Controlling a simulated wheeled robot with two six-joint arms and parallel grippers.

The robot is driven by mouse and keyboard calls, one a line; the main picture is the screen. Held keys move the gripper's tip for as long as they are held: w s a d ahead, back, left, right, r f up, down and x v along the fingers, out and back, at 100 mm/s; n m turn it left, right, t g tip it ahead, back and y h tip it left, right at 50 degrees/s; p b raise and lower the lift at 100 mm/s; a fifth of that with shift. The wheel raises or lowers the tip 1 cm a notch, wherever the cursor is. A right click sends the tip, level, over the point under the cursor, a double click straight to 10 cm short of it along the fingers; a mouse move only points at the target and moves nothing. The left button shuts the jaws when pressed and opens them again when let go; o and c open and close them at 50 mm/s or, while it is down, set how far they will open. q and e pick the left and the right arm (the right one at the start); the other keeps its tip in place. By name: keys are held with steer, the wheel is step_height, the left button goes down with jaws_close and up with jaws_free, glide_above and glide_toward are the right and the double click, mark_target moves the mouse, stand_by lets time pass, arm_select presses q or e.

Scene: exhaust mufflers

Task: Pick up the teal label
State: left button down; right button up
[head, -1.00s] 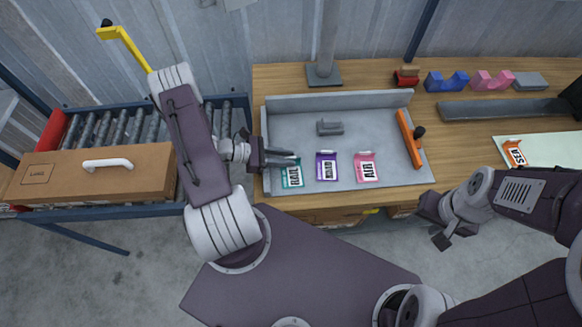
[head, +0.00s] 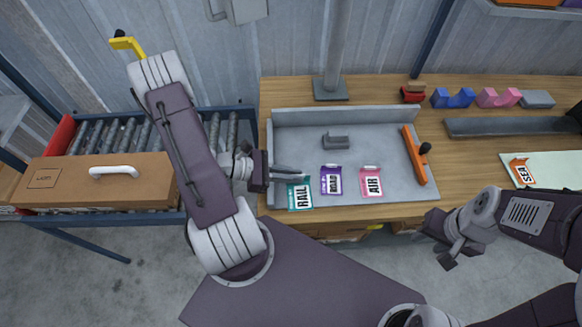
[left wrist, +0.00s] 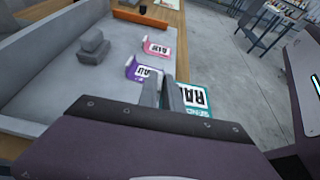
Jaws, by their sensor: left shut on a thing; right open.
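The teal label (head: 300,195) reads RAIL and is at the front left of the grey tray (head: 385,135). My left gripper (head: 290,175) is shut on the label's upper edge. In the left wrist view the teal label (left wrist: 196,98) shows beside the shut fingers (left wrist: 172,95), partly hidden by them. It reaches over the tray's front edge; I cannot tell its exact height. My right gripper (head: 450,250) is open and empty, off the front of the table at the right.
The purple ROAD label (head: 331,180) and pink AIR label (head: 371,182) lie to the right in the tray. A small grey block (head: 336,142) and an orange bar (head: 414,156) are also there. An orange SEA label (head: 522,172) lies on a pale sheet at the far right.

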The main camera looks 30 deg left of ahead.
mark_target(304, 187)
arm_select(q)
steer(key=s+d+r, duration=0.2)
steer(key=shift+s, duration=0.4)
steer(key=shift+s+d+r+p, duration=0.3)
steer(key=shift+r+p, duration=0.35)
steer(key=shift+p, duration=0.4)
steer(key=shift+s+d+p, duration=0.2)
steer(key=shift+s+p, duration=0.25)
steer(key=shift+s, duration=0.05)
steer(key=shift+d+m+h, duration=0.3)
steer(key=shift+d, duration=0.2)
steer(key=shift+w+d+f+m+g, duration=0.2)
steer(key=shift+f+m+g, duration=0.1)
steer(key=shift+g, duration=0.3)
steer(key=w, duration=0.4)
steer(key=shift+a+f, duration=0.3)
steer(key=shift+f, duration=0.05)
steer(key=w+a+r+n+t, duration=0.1)
steer(key=w+a+t, duration=0.1)
steer(key=w, duration=0.4)
steer(key=shift+a+r+n+y, duration=0.2)
steer(key=shift+a+n+y, duration=0.15)
steer(key=shift+n+y, duration=0.05)
steer(key=shift+w, duration=0.15)
